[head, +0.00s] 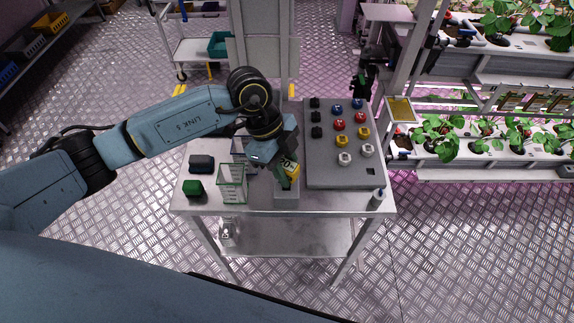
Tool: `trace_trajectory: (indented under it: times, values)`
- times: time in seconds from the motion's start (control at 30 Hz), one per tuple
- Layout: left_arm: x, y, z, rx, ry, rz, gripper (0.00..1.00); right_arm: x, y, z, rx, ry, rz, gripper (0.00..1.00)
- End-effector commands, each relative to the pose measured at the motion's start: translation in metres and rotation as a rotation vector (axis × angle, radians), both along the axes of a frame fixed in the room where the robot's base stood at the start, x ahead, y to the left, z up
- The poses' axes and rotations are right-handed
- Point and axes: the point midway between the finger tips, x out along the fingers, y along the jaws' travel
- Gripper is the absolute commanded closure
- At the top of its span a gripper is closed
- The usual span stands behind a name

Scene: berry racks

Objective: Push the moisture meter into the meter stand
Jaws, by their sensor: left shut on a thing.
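The gripper and wrist hide much of the meter. The grey meter stand (287,198) is a small block on the table, directly below the gripper. The meter's lower end is at or just above the stand's top; I cannot tell how far it is in. My right gripper is not in view.
A grey panel (335,178) with black, blue, red, yellow and white knobs lies right of the stand. A small white bottle (377,198) is at the table's (325,202) right corner.

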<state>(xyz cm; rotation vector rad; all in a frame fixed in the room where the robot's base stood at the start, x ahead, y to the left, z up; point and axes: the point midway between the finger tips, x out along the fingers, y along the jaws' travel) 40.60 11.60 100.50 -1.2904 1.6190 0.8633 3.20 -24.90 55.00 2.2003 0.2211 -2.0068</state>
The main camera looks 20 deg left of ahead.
Motion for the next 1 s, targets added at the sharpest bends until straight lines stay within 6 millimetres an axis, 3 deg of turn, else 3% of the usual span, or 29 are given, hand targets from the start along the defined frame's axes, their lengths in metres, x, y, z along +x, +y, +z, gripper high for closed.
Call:
trace_trajectory:
  times: [0.9,0.93,1.0]
  values:
    - [0.0,0.0,-0.028,0.0,0.0,-0.001,0.94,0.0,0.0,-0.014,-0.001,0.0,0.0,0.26]
    - [0.0,0.0,-0.027,0.0,0.0,-0.001,0.65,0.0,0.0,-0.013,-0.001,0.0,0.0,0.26]
    - [0.0,0.0,-0.027,0.0,0.0,-0.001,0.56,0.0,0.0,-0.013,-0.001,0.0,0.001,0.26]
